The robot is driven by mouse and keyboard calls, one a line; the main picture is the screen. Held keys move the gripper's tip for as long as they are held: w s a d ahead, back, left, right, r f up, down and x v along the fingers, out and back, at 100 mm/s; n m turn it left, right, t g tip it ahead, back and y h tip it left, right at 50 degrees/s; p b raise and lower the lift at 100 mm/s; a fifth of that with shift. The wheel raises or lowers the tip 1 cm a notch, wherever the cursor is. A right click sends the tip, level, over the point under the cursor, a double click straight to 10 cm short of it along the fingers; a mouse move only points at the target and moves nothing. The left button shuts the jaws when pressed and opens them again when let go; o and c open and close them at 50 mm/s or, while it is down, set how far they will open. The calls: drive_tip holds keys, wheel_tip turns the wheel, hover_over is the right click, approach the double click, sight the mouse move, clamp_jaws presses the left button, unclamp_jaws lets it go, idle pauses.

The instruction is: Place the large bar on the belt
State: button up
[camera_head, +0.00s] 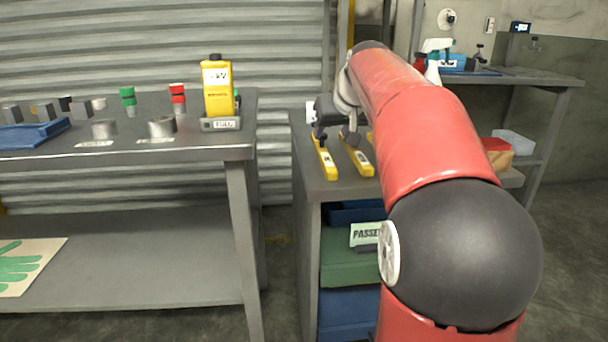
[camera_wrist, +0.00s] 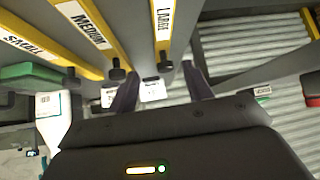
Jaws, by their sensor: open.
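The large bar (camera_wrist: 162,28) is yellow with a white LARGE label and a black knob, seen at the top centre of the wrist view. In the head view it appears to be the left yellow bar (camera_head: 325,158) on the bench. My gripper (camera_wrist: 161,84) is open and empty, with the large bar's knob just ahead of and between its fingertips. In the head view my gripper (camera_head: 328,112) is just above the bars, partly hidden by my arm. The medium bar (camera_wrist: 92,28) lies beside the large one; it also shows in the head view (camera_head: 357,156). I cannot make out a belt.
Left, a metal table (camera_head: 180,146) carries a yellow bottle (camera_head: 217,90) and other small items. Bins and a PASSED sign (camera_head: 366,234) sit under the bench (camera_head: 308,170). A spray bottle (camera_head: 433,66) stands behind.

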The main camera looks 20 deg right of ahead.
sight(323, 143)
drive_tip(key=shift+d+f, duration=0.1)
drive_tip(key=shift+d, duration=0.05)
drive_tip(key=shift+w+f, duration=0.15)
drive_tip(key=shift+x, duration=1.05)
drive_tip(key=x, duration=0.5)
drive_tip(key=shift+w+a, duration=0.2)
drive_tip(key=shift+a, duration=0.1)
drive_tip(key=shift+c, duration=0.2)
clamp_jaws()
